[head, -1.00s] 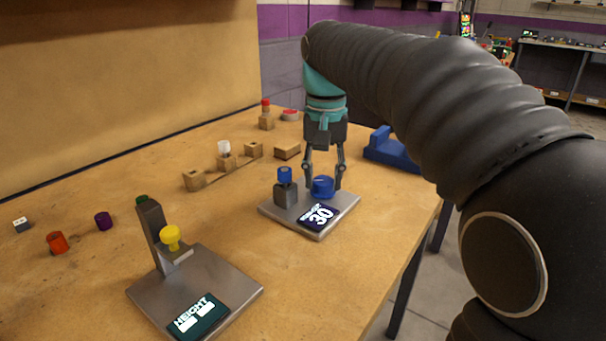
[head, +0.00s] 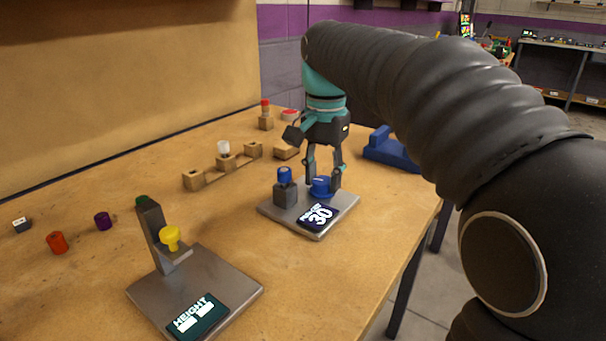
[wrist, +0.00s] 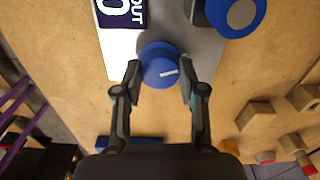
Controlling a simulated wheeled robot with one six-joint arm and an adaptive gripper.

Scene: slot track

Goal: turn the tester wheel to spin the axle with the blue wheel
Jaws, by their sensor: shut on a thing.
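The tester is a grey metal plate (head: 275,210) with a dark display (head: 317,217) that reads 30. Its blue tester wheel (head: 320,186) lies flat on the plate and has a white mark, seen in the wrist view (wrist: 160,68). My gripper (head: 324,184) points down with its fingers on either side of this wheel, shut on it. Left of it, the axle's blue wheel (head: 285,174) sits on top of a dark grey block (head: 286,194). In the wrist view the axle's blue wheel (wrist: 238,14) is at the top right, apart from my fingers.
A height gauge plate (head: 215,278) with a yellow knob (head: 170,238) stands at the front left. A wooden rack (head: 194,180) with a white piece is behind the tester. A blue stand (head: 390,148) is to the right. Loose orange (head: 57,242) and purple (head: 103,221) pieces lie left.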

